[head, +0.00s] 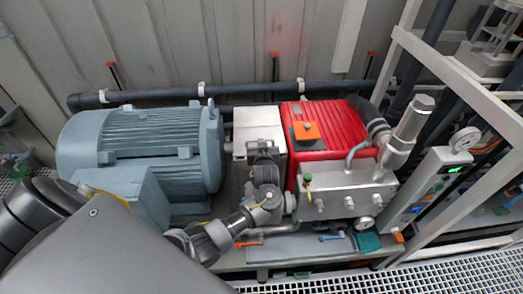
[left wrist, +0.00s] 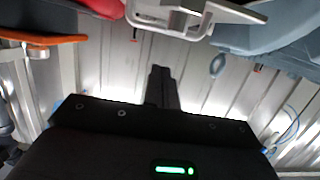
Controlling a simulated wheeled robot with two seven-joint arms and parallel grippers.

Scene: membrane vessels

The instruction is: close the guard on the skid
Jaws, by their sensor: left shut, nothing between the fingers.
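The guard (head: 258,130) is a pale metal cover between the blue-grey motor (head: 135,145) and the red pump (head: 335,125). It looks raised at the back, with grey ribbed parts showing in front of it; its exact angle is hard to tell. In the left wrist view, which is upside down, its pale slotted edge (left wrist: 195,15) shows at the top. My left gripper (head: 262,160) is in front of the guard, apart from it as far as I can tell. Its dark fingers (left wrist: 160,88) are shut and empty. My right gripper is not in view.
A silver valve block (head: 345,195) with gauges stands in front of the pump. An orange box (head: 305,130) sits on the pump. A control box (head: 430,185) and white frame posts (head: 470,170) stand at the right. A dark pipe (head: 160,95) runs along the wall.

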